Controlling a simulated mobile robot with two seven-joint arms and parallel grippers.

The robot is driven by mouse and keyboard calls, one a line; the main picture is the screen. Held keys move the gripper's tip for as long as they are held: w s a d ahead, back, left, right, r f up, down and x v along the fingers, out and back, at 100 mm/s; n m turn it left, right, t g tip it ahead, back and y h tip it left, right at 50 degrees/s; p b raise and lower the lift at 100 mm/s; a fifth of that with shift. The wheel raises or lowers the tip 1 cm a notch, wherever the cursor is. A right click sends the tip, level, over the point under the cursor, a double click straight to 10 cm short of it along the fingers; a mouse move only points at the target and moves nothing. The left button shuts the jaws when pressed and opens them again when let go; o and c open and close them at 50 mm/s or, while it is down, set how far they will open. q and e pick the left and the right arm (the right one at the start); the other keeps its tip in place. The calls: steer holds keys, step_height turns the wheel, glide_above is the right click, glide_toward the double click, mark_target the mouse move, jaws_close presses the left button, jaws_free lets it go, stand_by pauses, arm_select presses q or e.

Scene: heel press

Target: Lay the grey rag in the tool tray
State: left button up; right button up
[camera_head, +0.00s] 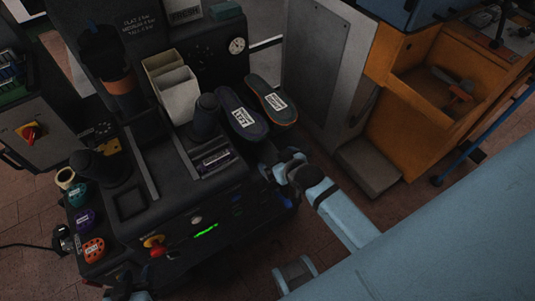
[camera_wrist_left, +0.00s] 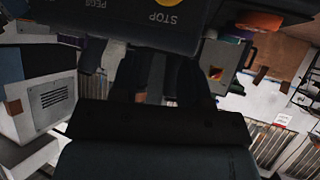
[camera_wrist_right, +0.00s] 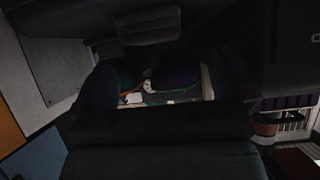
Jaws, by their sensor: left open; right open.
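I cannot make out a grey rag for certain in any view. No tray is clearly marked as the tool tray; a shallow slot tray (camera_head: 228,172) on the press top holds a dark labelled item (camera_head: 214,161). My right gripper (camera_head: 272,163) is open at the right front edge of the press, just below two labelled soles (camera_head: 243,117). In the right wrist view its dark fingers (camera_wrist_right: 158,88) stand apart. My left gripper (camera_head: 124,286) is low at the front left of the press, partly cut off by the picture edge. In the left wrist view its fingers (camera_wrist_left: 160,82) are apart, facing the STOP panel (camera_wrist_left: 150,18).
The dark press (camera_head: 165,215) carries white bins (camera_head: 178,95), a dark post (camera_head: 207,115) and a gauge (camera_head: 237,45). An orange cabinet (camera_head: 400,125) with an open bin holding a tool (camera_head: 458,92) stands right. A grey step (camera_head: 370,168) sits before it.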

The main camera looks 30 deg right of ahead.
mark_target(268, 151)
steer(key=shift+w+f, duration=0.4)
steer(key=shift+w, duration=0.2)
steer(key=x, duration=0.1)
steer(key=b+x, duration=0.1)
steer(key=x, duration=0.2)
steer(key=shift+w+d+r+b, duration=0.1)
steer(key=shift+w+d+b, duration=0.15)
steer(key=shift+w+b, duration=0.1)
steer(key=shift+w, duration=0.35)
arm_select(q)
steer(key=shift+w+d, duration=0.1)
steer(key=shift+d, duration=0.1)
arm_select(e)
steer(key=c, duration=1.1)
